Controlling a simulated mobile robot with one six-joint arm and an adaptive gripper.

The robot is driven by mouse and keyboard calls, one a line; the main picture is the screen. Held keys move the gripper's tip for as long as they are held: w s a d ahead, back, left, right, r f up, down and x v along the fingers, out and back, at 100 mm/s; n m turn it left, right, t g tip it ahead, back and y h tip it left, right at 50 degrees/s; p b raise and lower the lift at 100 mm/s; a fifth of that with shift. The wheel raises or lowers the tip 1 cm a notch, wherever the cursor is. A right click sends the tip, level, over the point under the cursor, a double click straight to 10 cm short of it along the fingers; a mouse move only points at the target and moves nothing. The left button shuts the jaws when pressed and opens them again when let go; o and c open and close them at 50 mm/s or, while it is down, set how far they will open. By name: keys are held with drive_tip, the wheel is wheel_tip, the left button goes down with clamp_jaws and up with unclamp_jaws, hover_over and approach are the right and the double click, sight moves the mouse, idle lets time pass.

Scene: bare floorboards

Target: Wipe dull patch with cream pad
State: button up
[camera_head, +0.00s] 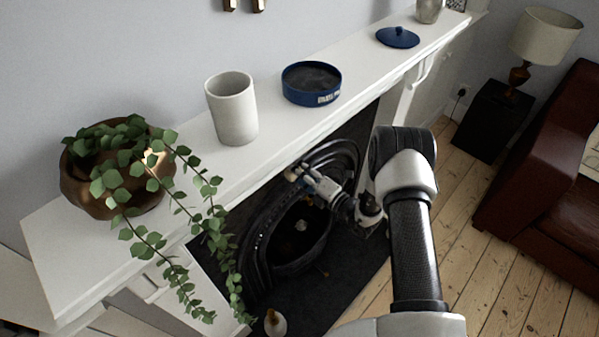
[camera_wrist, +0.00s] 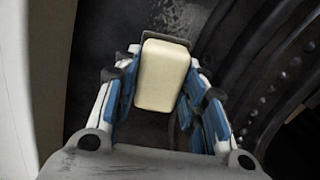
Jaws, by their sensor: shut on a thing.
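My gripper (camera_head: 303,176) is in front of the dark fireplace, below the white mantel shelf. In the wrist view its blue-padded fingers are shut on the cream pad (camera_wrist: 161,78), a pale block with rounded edges. A pale, speckled dull patch (camera_wrist: 178,14) shows on the dark panel at the top of the wrist view, just beyond the pad. Whether the pad touches the panel I cannot tell. I cannot make out the patch in the head view.
The white mantel (camera_head: 185,160) carries a leafy plant in a brown pot (camera_head: 95,195), a grey cup (camera_head: 232,108), a blue tin (camera_head: 311,83) and a blue lid (camera_head: 398,37). Vines hang over its front edge. Curved iron ridges (camera_wrist: 255,70) lie right of my gripper.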

drive_tip(key=w+d+b, duration=0.6)
drive_tip(key=w+d, duration=0.3)
drive_tip(key=w, duration=0.1)
drive_tip(key=shift+d+b, duration=0.35)
idle(0.9)
drive_tip(key=shift+s, duration=0.1)
drive_tip(key=p+v, duration=0.1)
drive_tip(key=v, duration=0.5)
drive_tip(key=shift+d, duration=0.15)
idle(0.4)
drive_tip(key=shift+p+v, duration=0.5)
drive_tip(key=shift+v, duration=0.9)
drive_tip(key=shift+r, duration=0.1)
